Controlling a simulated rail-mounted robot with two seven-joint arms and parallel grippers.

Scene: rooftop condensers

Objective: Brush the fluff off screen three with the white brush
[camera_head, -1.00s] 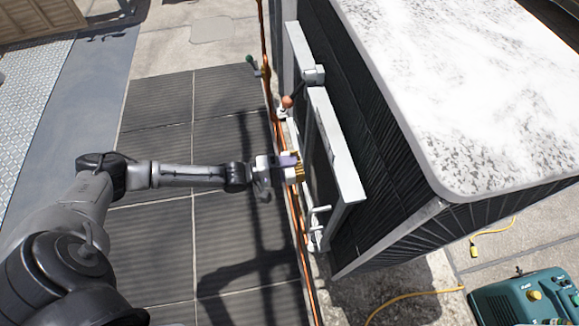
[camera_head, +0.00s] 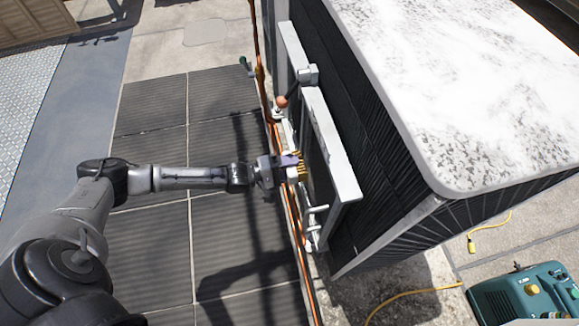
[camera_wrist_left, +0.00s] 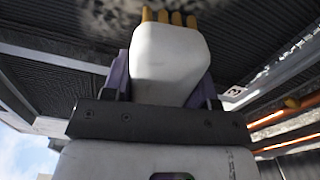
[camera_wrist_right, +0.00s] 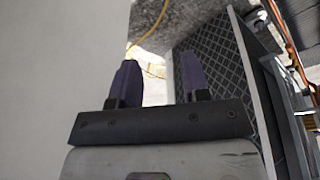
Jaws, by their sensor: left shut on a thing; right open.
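My left gripper (camera_head: 290,163) is shut on the white brush, at the grey-framed screen on the side of the condenser. In the left wrist view the white brush (camera_wrist_left: 168,60) stands between the purple fingers, its yellow bristles (camera_wrist_left: 168,16) pointing away toward a dark ribbed surface. In the head view the bristles (camera_head: 301,166) are at the screen's frame (camera_head: 335,150); I cannot tell whether they touch. A small white tag, seemingly marked 3 (camera_wrist_left: 234,91), shows on the frame. I cannot make out any fluff. My right gripper (camera_wrist_right: 158,80) is open and empty, seen only in its wrist view.
Copper pipes (camera_head: 291,220) run in front of the condenser, close to my left gripper. A lever with an orange knob (camera_head: 282,102) juts out above it. The large condenser (camera_head: 470,80) has a whitish top. A teal machine (camera_head: 525,298) stands at lower right, near a yellow hose (camera_head: 412,292).

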